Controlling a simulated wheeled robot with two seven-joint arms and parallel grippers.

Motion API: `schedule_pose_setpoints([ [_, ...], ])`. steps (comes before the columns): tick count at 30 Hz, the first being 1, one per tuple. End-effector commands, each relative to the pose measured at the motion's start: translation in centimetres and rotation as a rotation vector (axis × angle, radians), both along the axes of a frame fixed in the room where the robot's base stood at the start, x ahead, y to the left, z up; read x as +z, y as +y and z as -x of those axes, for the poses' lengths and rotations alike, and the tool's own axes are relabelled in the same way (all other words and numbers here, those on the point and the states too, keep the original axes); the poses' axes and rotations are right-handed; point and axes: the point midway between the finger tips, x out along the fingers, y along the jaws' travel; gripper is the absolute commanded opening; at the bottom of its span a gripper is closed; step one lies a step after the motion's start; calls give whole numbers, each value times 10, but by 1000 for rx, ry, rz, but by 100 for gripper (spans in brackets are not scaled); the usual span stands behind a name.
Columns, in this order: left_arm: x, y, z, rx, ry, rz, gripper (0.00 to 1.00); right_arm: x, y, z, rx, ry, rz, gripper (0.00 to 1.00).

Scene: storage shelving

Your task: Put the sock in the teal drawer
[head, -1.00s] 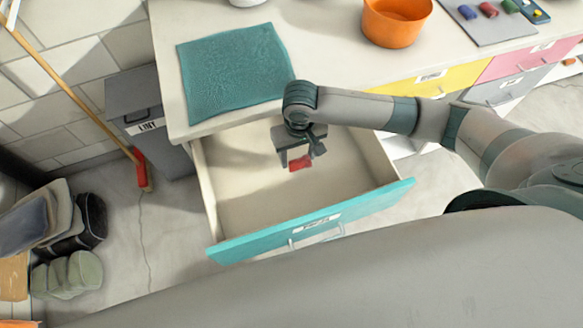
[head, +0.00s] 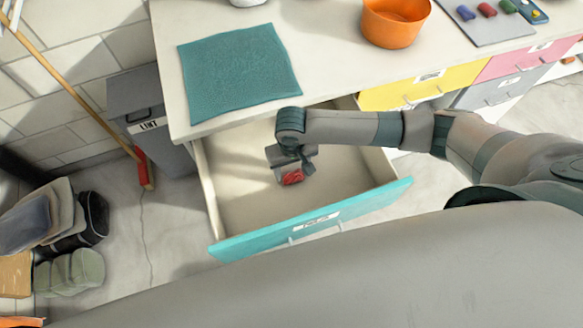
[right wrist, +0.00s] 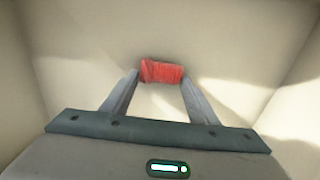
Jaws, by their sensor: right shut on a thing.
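The teal drawer (head: 345,217) stands pulled open below the counter, and its cream inside looks empty apart from what I hold. My right gripper (head: 289,174) is inside the drawer's outline, reaching down. It is shut on a red sock (head: 292,177). In the right wrist view the red sock (right wrist: 161,71) sits between the two fingertips of my right gripper (right wrist: 155,85), with pale drawer surfaces around it. I cannot tell whether the sock touches the drawer floor. My left gripper is not in view.
A teal cloth (head: 238,72) lies on the counter (head: 320,60), near an orange pot (head: 394,22). Yellow (head: 424,86) and pink (head: 525,58) drawers are closed at right. A grey lint bin (head: 140,105) and a broom (head: 85,100) stand at left.

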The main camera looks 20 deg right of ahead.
Motion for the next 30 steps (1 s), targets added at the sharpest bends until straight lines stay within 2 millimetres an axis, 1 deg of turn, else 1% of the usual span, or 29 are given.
schedule_pose_setpoints([
  [13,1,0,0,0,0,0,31,-5,0,0,0,0,0,33],
  [14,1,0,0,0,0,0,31,-5,0,0,0,0,0,59],
  [15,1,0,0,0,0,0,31,-5,0,0,0,0,0,68],
  [16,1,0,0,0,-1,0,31,-5,0,0,0,0,0,72],
  [26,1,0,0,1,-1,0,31,-4,0,0,0,-1,0,72],
  [30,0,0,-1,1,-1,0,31,1,0,0,0,-1,-1,72],
])
